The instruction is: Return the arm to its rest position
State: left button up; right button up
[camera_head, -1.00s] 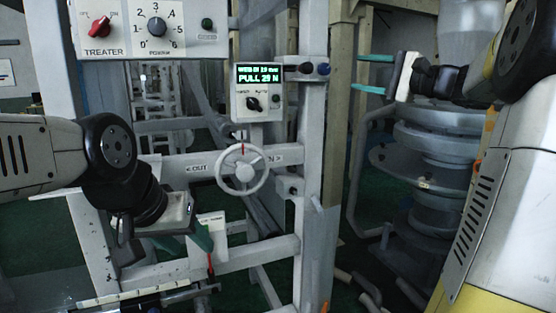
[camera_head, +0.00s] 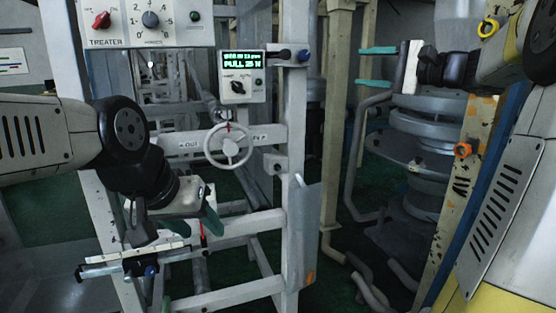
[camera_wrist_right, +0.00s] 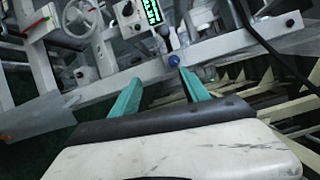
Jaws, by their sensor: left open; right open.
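My right arm comes in from the right in the head view. Its gripper (camera_head: 377,67) points left with two green fingers apart and nothing between them. In the right wrist view the same gripper (camera_wrist_right: 159,86) is open and empty, with the frame and a blue knob (camera_wrist_right: 175,61) beyond the fingertips. My left gripper (camera_head: 210,225) is low at the left in the head view, in front of the white frame. Its green fingers point down and are partly hidden by its own body, and I see nothing held in them.
A grey handwheel (camera_head: 230,146) sits on the white frame (camera_head: 299,120), below a display box (camera_head: 240,76) with green text. A treater panel (camera_head: 145,23) is at upper left. A ruled bar (camera_head: 135,256) lies below my left gripper. Stacked grey rollers (camera_head: 425,160) and a cream post (camera_head: 335,120) stand right.

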jog(key=s+a+f+n+g+h, duration=0.4)
jog(key=s+a+f+n+g, duration=0.15)
jog(key=s+a+f, duration=0.7)
jog(key=s+d+f+n+h, duration=0.2)
jog(key=s+f+h, duration=0.1)
jog(key=s+f, duration=0.3)
jog(key=s+d+f+n+g+h, duration=0.1)
jog(key=s+d+f+n+h, duration=0.2)
jog(key=s+f, duration=0.4)
jog(key=shift+s+f+n, duration=0.25)
jog(key=shift+f+n, duration=0.1)
jog(key=shift+f, duration=0.2)
